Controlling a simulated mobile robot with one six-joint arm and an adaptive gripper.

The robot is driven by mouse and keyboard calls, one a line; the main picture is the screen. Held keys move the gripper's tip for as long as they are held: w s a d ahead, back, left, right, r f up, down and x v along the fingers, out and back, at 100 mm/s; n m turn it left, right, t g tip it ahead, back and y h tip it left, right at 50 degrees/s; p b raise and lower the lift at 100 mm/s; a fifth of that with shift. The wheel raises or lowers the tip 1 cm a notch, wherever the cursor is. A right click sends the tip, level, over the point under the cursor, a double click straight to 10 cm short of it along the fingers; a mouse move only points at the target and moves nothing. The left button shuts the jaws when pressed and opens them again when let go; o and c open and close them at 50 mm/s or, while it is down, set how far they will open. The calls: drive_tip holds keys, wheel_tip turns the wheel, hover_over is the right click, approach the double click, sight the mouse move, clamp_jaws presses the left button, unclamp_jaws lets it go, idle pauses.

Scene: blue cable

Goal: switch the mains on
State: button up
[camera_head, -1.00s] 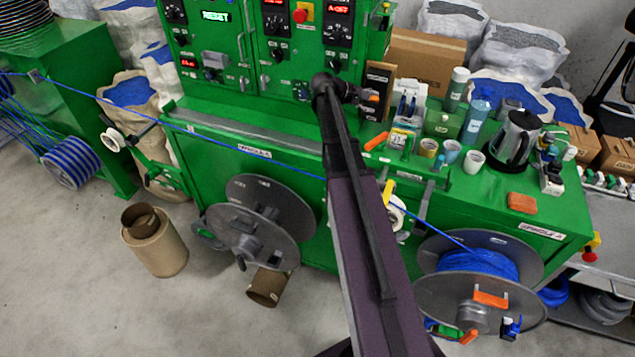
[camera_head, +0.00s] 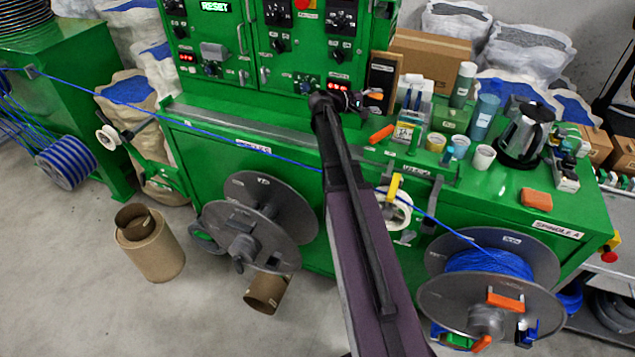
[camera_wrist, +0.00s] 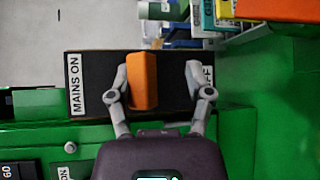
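The mains switch is a black plate (camera_wrist: 105,68) with an orange handle (camera_wrist: 143,80) standing out from it. In the wrist view, "MAINS ON" is at the plate's left end, and a partly hidden label ending in "FF" is at the right. The handle appears near the plate's middle. My gripper (camera_wrist: 157,75) is open, with one finger on each side of the handle. The left finger is very close to it, and I cannot tell whether they touch. A clear gap separates the right finger from it. In the head view the plate (camera_head: 382,72) stands beside my gripper (camera_head: 362,99).
The green control cabinet (camera_head: 225,100) with knobs and red displays is left of the switch. A cup, bottles and a kettle (camera_head: 524,135) crowd the bench to the right. A blue cable (camera_head: 290,160) runs across the front to a reel (camera_head: 490,285).

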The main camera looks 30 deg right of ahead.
drive_tip(key=w+a+f+m+h+b, duration=0.2)
drive_tip(key=a+f+m+h+b, duration=0.15)
drive_tip(key=a+b, duration=0.75)
drive_tip(key=s+a+f+y+p, duration=0.2)
drive_tip(key=s+a+f+y, duration=0.2)
drive_tip(key=a+f+y, duration=0.1)
drive_tip(key=s+a+f+n+t+y+p, duration=0.1)
drive_tip(key=s+a+f+y+p, duration=0.1)
drive_tip(key=s+a+f+y, duration=0.3)
drive_tip(key=shift+a+f, duration=1.5)
drive_tip(key=shift+f, duration=0.1)
idle(0.5)
drive_tip(key=s+a+f+n+y, duration=0.1)
drive_tip(key=s+a+f+y, duration=0.2)
drive_tip(key=a, duration=0.6)
drive_tip(key=s+a+f+y, duration=0.3)
drive_tip(key=s+a+y, duration=0.3)
drive_tip(key=a, duration=0.3)
drive_tip(key=shift+s+a+n+y, duration=0.2)
drive_tip(key=shift+n+y, duration=0.15)
